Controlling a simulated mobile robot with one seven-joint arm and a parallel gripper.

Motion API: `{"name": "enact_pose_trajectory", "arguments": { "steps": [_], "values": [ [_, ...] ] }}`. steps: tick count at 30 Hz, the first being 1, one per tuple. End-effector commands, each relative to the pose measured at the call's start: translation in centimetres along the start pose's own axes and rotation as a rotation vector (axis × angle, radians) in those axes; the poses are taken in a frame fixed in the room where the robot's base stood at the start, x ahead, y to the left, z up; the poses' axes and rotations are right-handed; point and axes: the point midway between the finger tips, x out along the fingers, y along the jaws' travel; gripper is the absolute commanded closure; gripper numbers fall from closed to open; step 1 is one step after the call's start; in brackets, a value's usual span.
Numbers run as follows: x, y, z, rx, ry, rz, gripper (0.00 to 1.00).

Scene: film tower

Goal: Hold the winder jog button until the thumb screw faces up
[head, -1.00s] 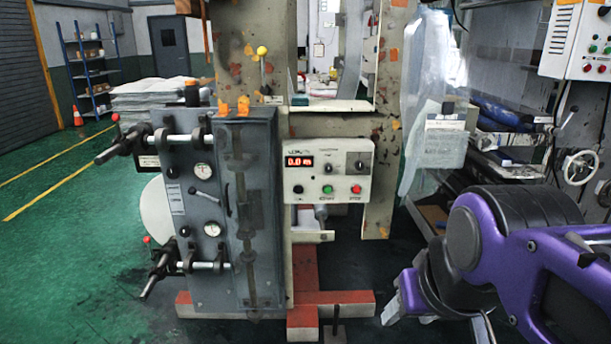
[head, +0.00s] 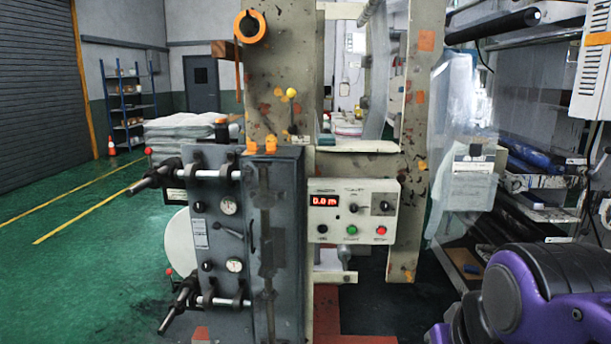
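The winder control box (head: 352,212) is a pale panel on the machine frame, with a red lit display (head: 325,201) that seems to read 0.0 and a unit. Its lower row has a black button (head: 322,229), a green button (head: 351,230) and a red button (head: 381,230); the labels are too small to read. Which one is the jog button I cannot tell. I cannot make out the thumb screw for certain. My purple arm shows at the lower right, well apart from the panel. My gripper is not in view.
A grey unit (head: 250,240) with rods and gauges stands left of the panel, its black-handled rods (head: 155,178) jutting left. Clear wrap (head: 465,160) hangs on the right. Green floor (head: 100,260) at the left is open. An orange-ended roller (head: 249,27) is at the top.

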Motion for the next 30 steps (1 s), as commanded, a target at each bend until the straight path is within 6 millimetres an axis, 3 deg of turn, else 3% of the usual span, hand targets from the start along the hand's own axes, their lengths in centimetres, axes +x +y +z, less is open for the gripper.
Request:
{"name": "enact_pose_trajectory", "arguments": {
  "steps": [11,19,30],
  "values": [
    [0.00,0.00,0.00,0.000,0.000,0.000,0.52],
    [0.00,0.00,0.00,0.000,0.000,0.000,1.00],
    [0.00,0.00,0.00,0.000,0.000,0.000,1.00]
  ]
}}
